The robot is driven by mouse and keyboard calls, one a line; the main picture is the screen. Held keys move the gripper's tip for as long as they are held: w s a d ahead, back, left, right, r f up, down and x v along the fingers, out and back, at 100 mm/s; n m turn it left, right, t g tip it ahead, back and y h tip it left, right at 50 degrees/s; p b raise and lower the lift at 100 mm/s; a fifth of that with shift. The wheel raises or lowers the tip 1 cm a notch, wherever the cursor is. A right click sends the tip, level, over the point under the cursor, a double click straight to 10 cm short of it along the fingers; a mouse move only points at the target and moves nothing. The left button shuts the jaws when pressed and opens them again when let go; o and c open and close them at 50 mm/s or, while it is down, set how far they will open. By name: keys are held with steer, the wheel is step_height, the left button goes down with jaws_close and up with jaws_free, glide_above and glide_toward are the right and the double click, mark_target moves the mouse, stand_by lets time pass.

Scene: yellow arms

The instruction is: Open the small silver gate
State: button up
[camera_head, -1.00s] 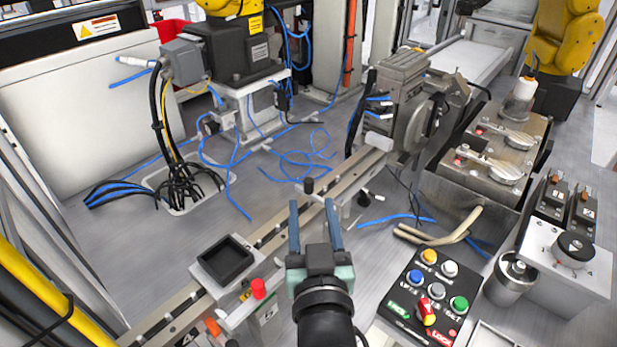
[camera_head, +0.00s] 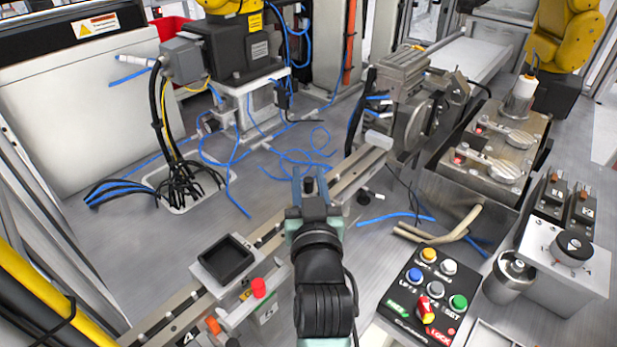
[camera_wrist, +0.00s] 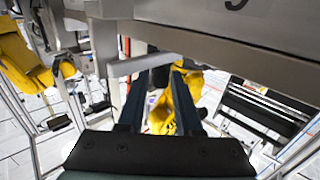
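My gripper (camera_head: 309,180) is open, its two dark blue fingers pointing away over the metal rail. In the wrist view my gripper (camera_wrist: 159,76) is open too, with nothing held between the fingers. A small silver bar (camera_wrist: 142,63) crosses just beyond the fingertips, under a larger grey metal body. It may be the small silver gate, but I cannot be sure. My own wrist hides part of the rail in the head view.
The rail (camera_head: 357,173) runs diagonally, with a black square tray (camera_head: 226,259) and red button (camera_head: 259,288) at its near end. A button panel (camera_head: 428,295) stands at right. Loose blue cables (camera_head: 300,165) and beige hoses (camera_head: 440,228) lie on the metal deck.

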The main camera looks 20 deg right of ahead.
jaws_close()
stand_by(1.1)
